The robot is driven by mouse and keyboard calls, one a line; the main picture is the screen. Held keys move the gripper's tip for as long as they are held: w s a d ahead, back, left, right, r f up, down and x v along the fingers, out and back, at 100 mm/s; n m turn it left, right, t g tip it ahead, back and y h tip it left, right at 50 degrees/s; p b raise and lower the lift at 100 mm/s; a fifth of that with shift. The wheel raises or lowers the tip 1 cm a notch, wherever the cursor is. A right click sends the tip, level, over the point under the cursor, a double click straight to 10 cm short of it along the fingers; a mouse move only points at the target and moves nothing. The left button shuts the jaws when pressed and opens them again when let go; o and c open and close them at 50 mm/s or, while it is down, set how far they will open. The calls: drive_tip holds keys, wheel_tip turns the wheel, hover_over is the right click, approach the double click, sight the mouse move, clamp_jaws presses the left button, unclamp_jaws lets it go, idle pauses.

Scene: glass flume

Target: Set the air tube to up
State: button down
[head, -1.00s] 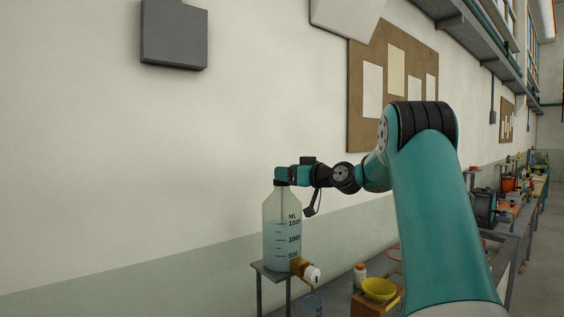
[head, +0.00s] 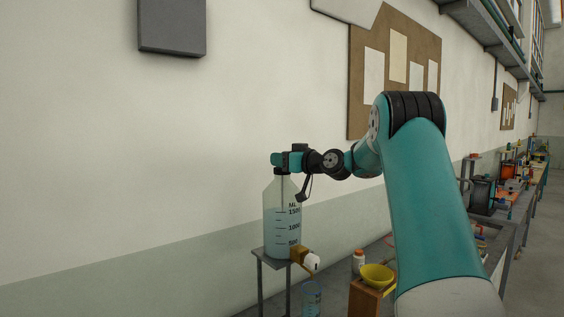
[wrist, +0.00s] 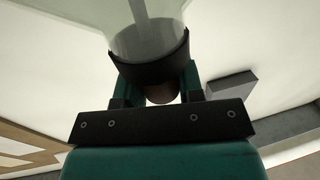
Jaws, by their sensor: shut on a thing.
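The clear bottle (head: 282,222) stands upright on a small grey stand, marked in ML and partly filled with pale blue liquid. The air tube (head: 282,188) runs down inside its neck; it also shows through the glass in the wrist view (wrist: 141,12). My gripper (head: 280,160) is at the very top of the bottle. In the wrist view its two fingers (wrist: 160,90) are shut around a brown rounded piece beside the dark collar of the bottle. That piece seems to be the tube's top end; the fingers and collar hide most of it.
A brass and white tap (head: 306,259) sticks out low on the bottle. A glass beaker (head: 312,297) stands below. The wall is close behind.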

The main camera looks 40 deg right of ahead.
drive_tip(key=shift+r, duration=1.6)
drive_tip(key=c, duration=0.7)
unclamp_jaws()
drive_tip(key=shift+c, duration=0.2)
drive_tip(key=shift+f, duration=0.1)
drive_tip(key=shift+s+d, duration=0.1)
drive_tip(key=shift+s, duration=0.05)
drive_tip(key=s+d+b, duration=0.2)
drive_tip(key=s+b, duration=0.7)
drive_tip(key=s, duration=0.8)
drive_tip(key=shift+d, duration=0.15)
drive_tip(key=shift+w, duration=0.1)
